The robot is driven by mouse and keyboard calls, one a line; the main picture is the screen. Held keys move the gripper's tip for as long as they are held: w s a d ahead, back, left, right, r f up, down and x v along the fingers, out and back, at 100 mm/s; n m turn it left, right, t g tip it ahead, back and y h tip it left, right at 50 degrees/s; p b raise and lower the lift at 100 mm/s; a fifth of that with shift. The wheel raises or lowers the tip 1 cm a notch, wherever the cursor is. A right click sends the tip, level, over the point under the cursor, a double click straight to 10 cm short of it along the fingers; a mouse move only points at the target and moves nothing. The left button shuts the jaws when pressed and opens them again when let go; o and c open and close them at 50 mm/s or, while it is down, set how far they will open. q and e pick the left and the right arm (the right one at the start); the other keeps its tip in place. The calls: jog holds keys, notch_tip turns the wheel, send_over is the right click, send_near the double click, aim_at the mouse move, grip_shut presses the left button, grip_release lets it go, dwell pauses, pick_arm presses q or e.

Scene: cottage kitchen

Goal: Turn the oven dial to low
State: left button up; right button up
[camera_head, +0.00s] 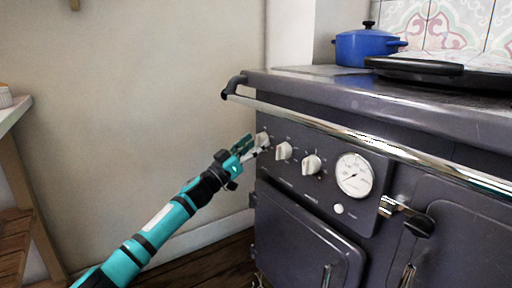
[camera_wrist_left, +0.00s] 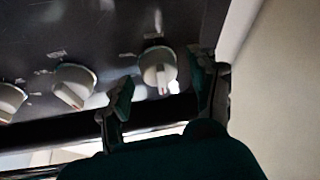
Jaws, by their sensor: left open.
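The dark grey range cooker (camera_head: 300,225) has a row of white dials on its front panel. The leftmost dial (camera_head: 263,139) is beside my left gripper (camera_head: 250,147), which partly covers it. In the left wrist view this dial (camera_wrist_left: 157,68) sits between the two open fingers of my left gripper (camera_wrist_left: 160,92), with its pointer ridge near vertical. A gap shows on both sides, so I see no grip on it. A middle dial (camera_head: 284,151) and a third dial (camera_head: 312,164) are to the right. The labels are too small to read. My right gripper is out of view.
A metal rail (camera_head: 350,133) runs across the cooker front above the dials. A round white gauge (camera_head: 354,174) is right of them. A blue pot (camera_head: 365,47) stands on top. A wooden shelf unit (camera_head: 18,185) is at the far left.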

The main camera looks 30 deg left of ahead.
pick_arm(q)
jog(key=shift+w+r, duration=0.15)
jog(key=shift+w, duration=0.15)
jog(key=shift+c, duration=0.3)
jog(key=c, duration=1.1)
